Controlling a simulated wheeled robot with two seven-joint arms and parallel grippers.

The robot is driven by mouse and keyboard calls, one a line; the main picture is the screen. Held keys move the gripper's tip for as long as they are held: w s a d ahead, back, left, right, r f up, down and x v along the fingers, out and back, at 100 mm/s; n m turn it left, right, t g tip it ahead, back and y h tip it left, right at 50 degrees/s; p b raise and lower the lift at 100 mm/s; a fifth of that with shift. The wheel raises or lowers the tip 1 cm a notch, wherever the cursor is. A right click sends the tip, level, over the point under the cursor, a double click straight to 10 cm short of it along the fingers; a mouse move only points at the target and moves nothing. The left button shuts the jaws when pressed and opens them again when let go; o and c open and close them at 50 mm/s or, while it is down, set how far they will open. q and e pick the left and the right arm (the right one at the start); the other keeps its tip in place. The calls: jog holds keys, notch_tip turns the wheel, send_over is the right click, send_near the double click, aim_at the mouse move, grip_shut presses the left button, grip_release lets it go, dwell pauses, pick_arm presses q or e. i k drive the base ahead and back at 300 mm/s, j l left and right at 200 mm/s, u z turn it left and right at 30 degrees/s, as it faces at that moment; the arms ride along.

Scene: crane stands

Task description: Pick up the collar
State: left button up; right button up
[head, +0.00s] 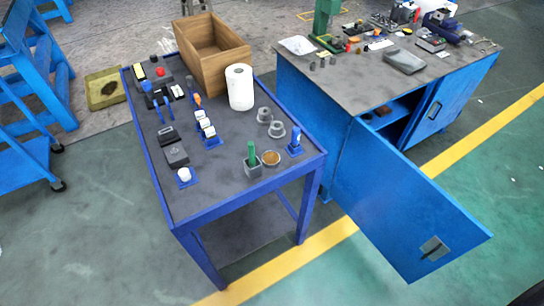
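Two grey ring-shaped pieces stand on the blue-framed table (225,195), to the right of the paper roll. The rear ring (264,114) is a short round collar-like piece. The front ring (275,130) has a wider flange at its base. I cannot tell for sure which one is the collar. Both look upright and apart from other things. Neither of my grippers is in view.
A white paper roll (239,88) and a wooden box (212,52) stand behind the rings. In front are a small grey holder (252,167) with a green item, a round brown-filled dish (271,158) and a blue stand (295,143). A blue cabinet door (405,205) hangs open at right.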

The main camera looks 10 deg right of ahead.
aim_at(277, 131)
jog(key=j+z, duration=0.1)
jog(key=j, duration=0.35)
jog(key=k+j+z, duration=0.15)
jog(key=j, duration=0.3)
jog(key=k+j+z, duration=0.1)
jog(key=j, duration=0.35)
jog(key=k+j+z, duration=0.1)
jog(key=j, duration=0.35)
jog(key=i+j+z, duration=0.25)
jog(key=i+j, duration=0.15)
jog(key=j, duration=0.25)
jog(key=i+j+z, duration=0.25)
jog(key=j, duration=0.45)
jog(key=i+j+z, duration=0.2)
jog(key=i, duration=0.3)
